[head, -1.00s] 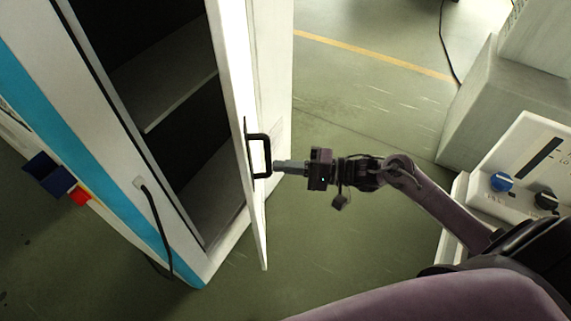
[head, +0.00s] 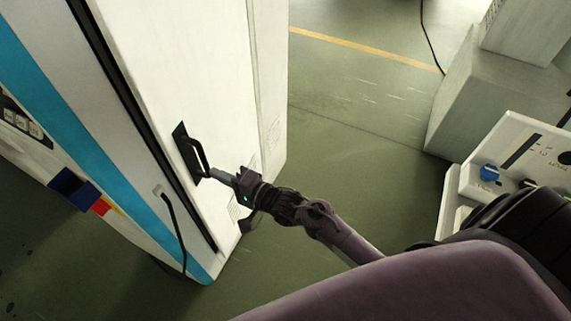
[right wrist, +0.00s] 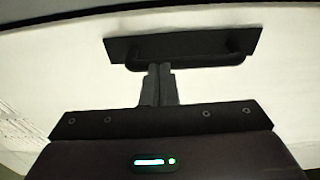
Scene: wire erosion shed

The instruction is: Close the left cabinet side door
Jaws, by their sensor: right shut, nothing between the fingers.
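The cabinet side door (head: 150,75) is a tall white panel. It lies nearly flush with the cabinet side, with a dark strip along its left edge, and hides the shelves. Its black handle (head: 192,152) sits on a dark plate; in the right wrist view the handle (right wrist: 185,62) spans the plate. My right gripper (head: 218,176) is shut and empty, its fingertips at the handle. In the right wrist view the shut fingers (right wrist: 158,72) meet the handle's lower edge; whether they touch it I cannot tell. My left gripper is not in view.
The cabinet front has a blue stripe (head: 85,125), and a black cable (head: 175,225) hangs beside it. A control panel with a blue knob (head: 489,173) stands at right. Grey machine blocks (head: 480,100) stand behind it. The green floor (head: 350,140) between is clear.

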